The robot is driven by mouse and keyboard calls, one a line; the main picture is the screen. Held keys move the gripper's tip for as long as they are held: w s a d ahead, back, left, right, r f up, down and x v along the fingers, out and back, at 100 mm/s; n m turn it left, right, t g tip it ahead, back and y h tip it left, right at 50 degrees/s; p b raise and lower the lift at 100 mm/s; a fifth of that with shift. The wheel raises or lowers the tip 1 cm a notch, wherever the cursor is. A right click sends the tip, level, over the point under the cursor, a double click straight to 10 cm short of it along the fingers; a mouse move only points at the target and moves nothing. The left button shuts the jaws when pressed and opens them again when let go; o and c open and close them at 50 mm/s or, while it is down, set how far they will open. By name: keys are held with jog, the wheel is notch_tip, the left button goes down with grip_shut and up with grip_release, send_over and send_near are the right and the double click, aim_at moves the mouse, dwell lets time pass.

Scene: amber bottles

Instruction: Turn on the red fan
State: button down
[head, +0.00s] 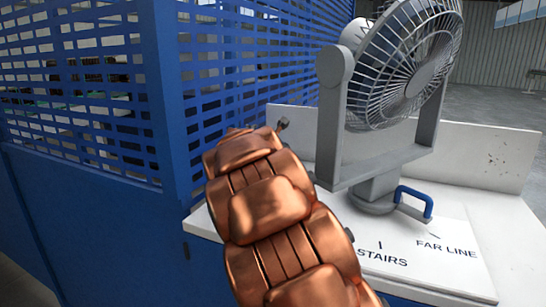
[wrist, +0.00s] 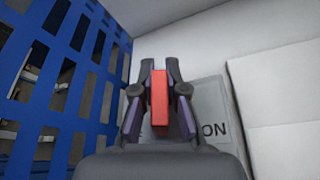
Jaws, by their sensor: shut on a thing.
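In the wrist view my gripper (wrist: 160,72) is shut on a narrow red bar (wrist: 160,108), with one dark finger on each side. Behind the bar is a grey label (wrist: 208,108) on the white surface; only the letters "ON" at its right end read clearly. In the head view a grey fan (head: 400,65) stands on a white bench (head: 470,215). No red shows on this fan. My copper-coloured arm hides the gripper and the red bar in the head view.
A blue slotted partition (head: 80,90) stands at the left, close to my arm, and also shows in the wrist view (wrist: 60,75). A blue handle (head: 414,200) is at the fan's base. Labels read "STAIRS" (head: 382,259) and "FAR LINE" (head: 446,248).

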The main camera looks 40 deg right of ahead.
dwell(0.4)
jog(key=c, duration=1.2)
grip_release()
jog(key=shift+s+a, duration=0.1)
jog(key=v, duration=1.1)
jog(key=shift+s+a+r, duration=0.2)
jog(key=shift+a, duration=0.05)
